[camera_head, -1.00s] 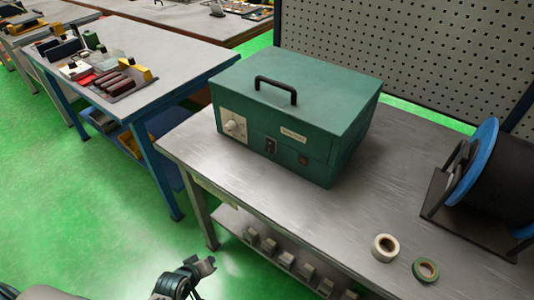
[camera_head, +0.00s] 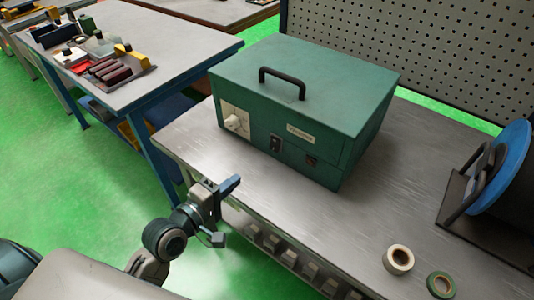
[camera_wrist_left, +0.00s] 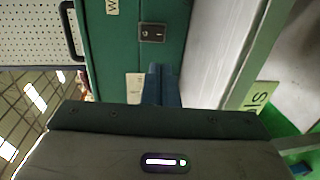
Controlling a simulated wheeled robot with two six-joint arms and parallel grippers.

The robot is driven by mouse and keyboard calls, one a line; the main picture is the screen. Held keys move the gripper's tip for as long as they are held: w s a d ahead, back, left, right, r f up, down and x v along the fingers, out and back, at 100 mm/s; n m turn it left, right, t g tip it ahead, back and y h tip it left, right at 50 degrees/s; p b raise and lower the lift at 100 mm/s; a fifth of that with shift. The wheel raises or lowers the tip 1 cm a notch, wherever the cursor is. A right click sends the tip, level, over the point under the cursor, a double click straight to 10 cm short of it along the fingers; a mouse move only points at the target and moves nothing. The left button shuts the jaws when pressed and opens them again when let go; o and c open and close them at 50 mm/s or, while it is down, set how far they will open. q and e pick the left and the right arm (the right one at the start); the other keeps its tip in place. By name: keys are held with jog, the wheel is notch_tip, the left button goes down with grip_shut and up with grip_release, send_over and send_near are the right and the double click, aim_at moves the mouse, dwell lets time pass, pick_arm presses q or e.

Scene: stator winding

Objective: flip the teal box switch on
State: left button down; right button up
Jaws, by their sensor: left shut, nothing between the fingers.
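The teal box (camera_head: 300,95) stands on the metal bench, with a black handle on its lid. My right gripper is not in view.
The metal bench (camera_head: 350,210) has clear room before the box. A white tape roll (camera_head: 398,259) and a green one (camera_head: 441,285) lie at its front right. A blue-rimmed spool (camera_head: 505,165) stands at the right. A perforated panel (camera_head: 440,50) rises behind.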

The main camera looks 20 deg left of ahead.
pick_arm(q)
jog(key=p, duration=0.2)
send_near(273, 150)
jog(key=x, duration=0.5)
jog(key=shift+w+d+r, duration=0.15)
jog(key=shift+w+r, duration=0.05)
jog(key=shift+w, duration=0.05)
jog(key=shift+w+d+f, duration=0.1)
jog(key=shift+w+d, duration=0.1)
jog(key=shift+w, duration=0.35)
jog(key=shift+w+f, duration=0.1)
